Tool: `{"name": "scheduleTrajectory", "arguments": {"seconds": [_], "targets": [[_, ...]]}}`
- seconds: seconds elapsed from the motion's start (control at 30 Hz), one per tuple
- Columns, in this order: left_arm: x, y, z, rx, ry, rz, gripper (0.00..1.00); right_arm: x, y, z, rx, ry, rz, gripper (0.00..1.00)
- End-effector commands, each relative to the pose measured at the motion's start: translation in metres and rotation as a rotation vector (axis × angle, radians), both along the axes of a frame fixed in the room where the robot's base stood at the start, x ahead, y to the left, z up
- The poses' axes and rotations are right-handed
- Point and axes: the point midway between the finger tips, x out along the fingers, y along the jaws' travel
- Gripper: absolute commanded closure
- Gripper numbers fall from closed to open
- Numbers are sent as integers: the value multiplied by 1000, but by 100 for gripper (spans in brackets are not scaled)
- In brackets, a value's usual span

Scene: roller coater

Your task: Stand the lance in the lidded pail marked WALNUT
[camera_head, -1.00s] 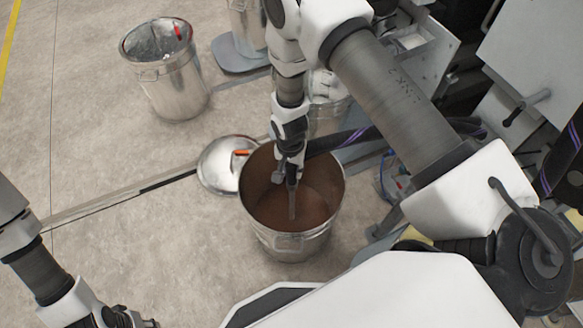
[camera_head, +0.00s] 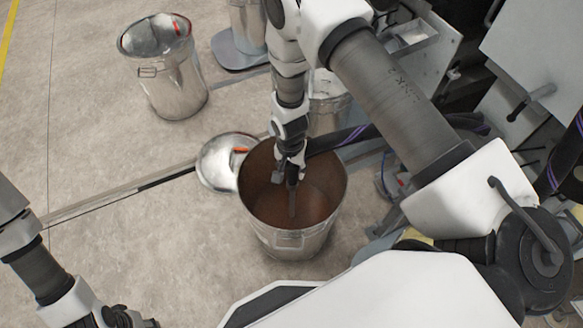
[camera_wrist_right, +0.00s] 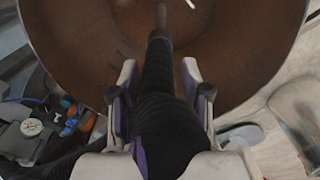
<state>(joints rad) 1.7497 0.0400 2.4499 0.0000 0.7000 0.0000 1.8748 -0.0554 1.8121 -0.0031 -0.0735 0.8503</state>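An open metal pail (camera_head: 300,240), brown inside, stands below my right gripper (camera_head: 289,168). Its brown interior (camera_wrist_right: 90,60) fills the top of the right wrist view. The lance (camera_head: 292,200) points down inside this pail, its dark hose running off to the right. In the right wrist view its black sleeve (camera_wrist_right: 160,95) lies between the fingers of my right gripper, which look shut on it. A round metal lid (camera_head: 217,170) with an orange-red handle lies on the floor beside the pail. No WALNUT marking is readable. My left gripper (camera_head: 132,320) is cut off at the bottom edge.
Another metal pail (camera_head: 175,85) with a red-handled lid on top stands at the upper left. Further pails stand behind my right arm, one (camera_head: 247,25) on a grey base. Machinery (camera_head: 430,70) fills the right side. The floor at left is clear.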

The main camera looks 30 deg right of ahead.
Motion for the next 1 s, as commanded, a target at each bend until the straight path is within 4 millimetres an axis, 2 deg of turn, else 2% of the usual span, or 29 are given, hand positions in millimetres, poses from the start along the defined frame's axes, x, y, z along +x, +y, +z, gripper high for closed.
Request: {"name": "scheduleTrajectory", "arguments": {"seconds": [0.37, 0.47, 0.8, 0.9, 1.0], "targets": [[0, 0, 0, 0, -1, 0, 62, 0, 0, 4, 0, 0, 0, 38], [0, 0, 1, 0, 0, 0, 62, 1, 0, 18, -1, -2, -1, 38], [0, 0, 0, 0, 0, 0, 62, 2, 2, 100, 0, -4, 0, 38], [0, 0, 0, 0, 0, 0, 62, 2, 2, 114, 0, -1, 0, 38], [0, 0, 0, 0, 0, 0, 62, 1, 2, 120, 0, 0, 0, 38]]}}
